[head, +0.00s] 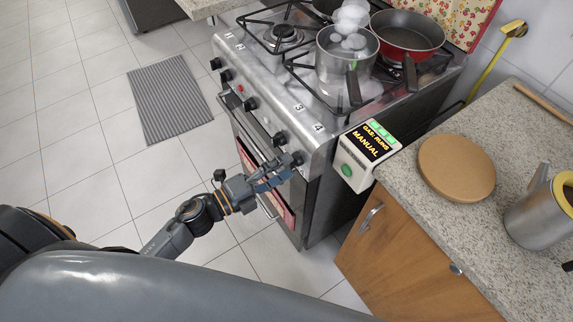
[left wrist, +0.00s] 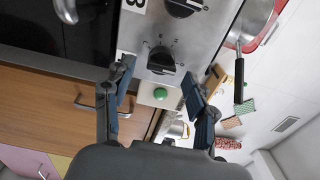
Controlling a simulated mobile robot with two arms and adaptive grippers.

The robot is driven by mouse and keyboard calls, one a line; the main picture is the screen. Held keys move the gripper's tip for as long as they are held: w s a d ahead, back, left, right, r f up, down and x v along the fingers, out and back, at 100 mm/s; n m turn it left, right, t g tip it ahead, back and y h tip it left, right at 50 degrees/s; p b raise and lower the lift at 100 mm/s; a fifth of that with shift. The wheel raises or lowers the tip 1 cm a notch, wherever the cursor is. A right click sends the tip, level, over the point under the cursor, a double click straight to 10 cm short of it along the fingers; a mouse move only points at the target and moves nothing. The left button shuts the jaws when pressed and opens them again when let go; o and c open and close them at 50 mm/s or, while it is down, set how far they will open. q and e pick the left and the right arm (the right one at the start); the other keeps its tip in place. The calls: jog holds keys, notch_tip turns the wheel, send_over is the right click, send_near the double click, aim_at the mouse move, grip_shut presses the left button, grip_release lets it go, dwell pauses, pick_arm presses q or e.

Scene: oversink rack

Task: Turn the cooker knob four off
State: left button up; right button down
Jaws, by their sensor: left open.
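Knob four (head: 298,158) is the black knob nearest the right end of the cooker's (head: 262,92) steel front panel, below the white label 4 (head: 318,127). In the left wrist view the knob (left wrist: 161,61) is ahead of my fingers, with small marks around its dial. My left gripper (head: 284,169) is open right by this knob. In the left wrist view its two fingers (left wrist: 157,76) are spread to either side and below the knob. I cannot tell whether they touch it. The right gripper is not in view.
Another knob (head: 280,139) sits close by on the panel. A white box (head: 366,152) marked "GAS: RUNS MANUAL", with a green button, stands right of the cooker. A steaming pot (head: 334,72) and red pan (head: 425,40) are on top.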

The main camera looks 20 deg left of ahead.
pick_arm(q)
jog(key=v, duration=1)
jog(key=shift+s+a, duration=0.15)
jog(key=w+a+f+n+y+p, duration=0.1)
jog(key=a+f+n+y, duration=0.25)
jog(key=f, duration=0.35)
jog(key=a+f+n+y, duration=0.2)
jog(key=f+n+y, duration=0.1)
jog(key=f+n, duration=0.3)
jog(key=s+a+f+n+g+y+p, duration=0.15)
jog(key=s+f+n, duration=0.25)
jog(key=f, duration=0.5)
jog(key=s+a+f+n+g+y, duration=0.1)
jog(key=s+f+n+g+y, duration=0.2)
jog(key=f, duration=0.6)
jog(key=s+d+f+n+g, duration=0.2)
jog(key=s+f, duration=0.4)
jog(key=s, duration=0.4)
jog(key=s+d+f+n+g+p, duration=0.1)
jog(key=s+d+f+n+g, duration=0.2)
jog(key=s, duration=0.8)
notch_tip(320, 180, down, 4)
jog(key=n+g, duration=0.2)
jog(key=g, duration=0.1)
jog(key=shift+s+d+g, duration=0.2)
jog(key=shift+s+g, duration=0.05)
jog(key=shift+g, duration=0.1)
jog(key=shift+f, duration=0.1)
